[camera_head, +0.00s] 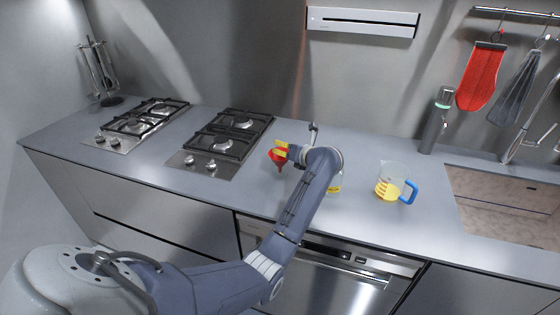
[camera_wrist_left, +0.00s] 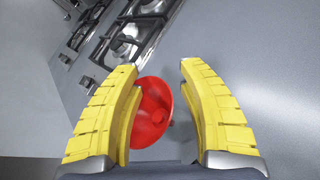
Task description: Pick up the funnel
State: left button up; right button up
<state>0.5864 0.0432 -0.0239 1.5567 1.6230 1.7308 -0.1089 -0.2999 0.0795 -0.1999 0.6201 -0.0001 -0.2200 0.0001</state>
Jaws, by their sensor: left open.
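The red funnel (camera_head: 276,160) is at the counter's middle, right of the stove, in the head view. In the left wrist view the funnel (camera_wrist_left: 153,110) shows as a red cone between the two yellow fingers, nearer the left finger, which covers part of its edge. My left gripper (camera_head: 282,149) is open at the funnel in the head view, with a finger in front of part of it. Its spread fingers also show in the left wrist view (camera_wrist_left: 158,66), with a gap to the funnel on the right side. I cannot tell whether the left finger touches it. My right gripper is not in view.
Another yellowish item (camera_head: 336,186) is mostly hidden behind my left arm. Gas burners (camera_head: 230,135) lie left of the funnel; a sink (camera_head: 500,205) is at the far right.

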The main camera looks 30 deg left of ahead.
pick_arm(q)
grip_shut()
jog(key=shift+r, duration=0.1)
dwell(0.5)
